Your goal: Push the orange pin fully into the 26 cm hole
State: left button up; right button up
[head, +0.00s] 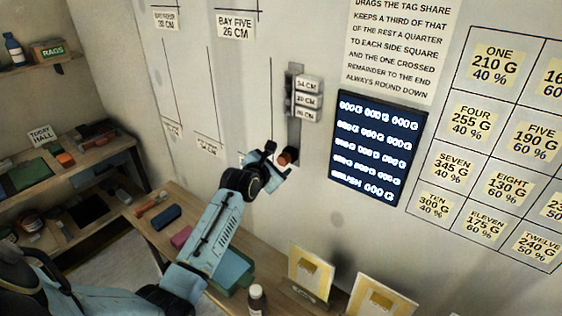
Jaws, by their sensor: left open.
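The orange pin (288,156) shows as a round brownish-orange end at the wall, at the lower end of a dark vertical strip (294,120). Three small labels stand beside the strip; the upper one reads 34 CM (306,84), and the lowest (306,114) looks like 26 CM but is small. My left gripper (272,160) is open, just left of the pin and close to it. I cannot tell whether it touches. The holes are not clear, and the gripper hides part of the strip's foot. My right gripper is not in view.
A dark blue board (378,150) hangs right of the strip. Shelves with goods stand at the left.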

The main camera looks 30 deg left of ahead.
aim_at(282, 160)
pick_arm(q)
jog(key=shift+x, duration=1.85)
jog(key=c, duration=1.1)
jog(key=shift+o, duration=0.2)
jog(key=shift+s+a+p, duration=0.15)
jog(key=shift+s+p, duration=1.75)
jog(key=shift+s+a+p, duration=0.1)
jog(key=shift+s+p, duration=0.45)
jog(key=shift+s, duration=0.6)
